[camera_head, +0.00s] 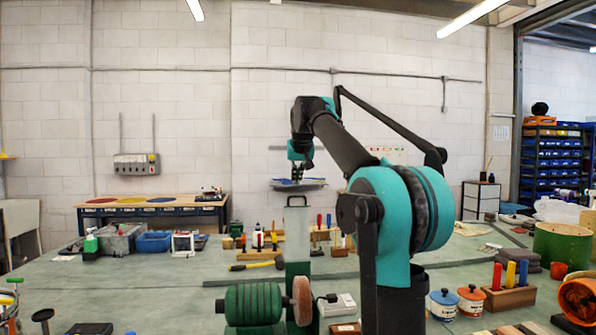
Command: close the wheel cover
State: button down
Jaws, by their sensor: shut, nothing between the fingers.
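A bench grinder with a ribbed green motor body (253,304) stands on the bench at the bottom middle. Its pinkish round wheel (302,300) is exposed on the right side of the motor. The wheel cover (297,238) looks like a green upright panel with a thin handle at its top, raised above and behind the wheel, so it stands open. My gripper (297,177) is shut and empty. In the picture it hangs just above the cover's handle; I see no clear contact. The cover's hinge is hard to make out.
My arm fills the middle right and hides part of the bench. A yellow-handled tool (256,265) lies left of the cover. Two lidded pots (457,302) and a wooden block with coloured handles (510,297) stand at right. The bench's left middle is mostly clear.

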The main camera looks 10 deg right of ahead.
jog(key=f, duration=0.1)
jog(key=s+f, duration=0.1)
jog(key=f, duration=0.1)
jog(key=shift+f, duration=0.3)
jog(key=shift+s+f, duration=0.15)
jog(key=shift+s, duration=0.35)
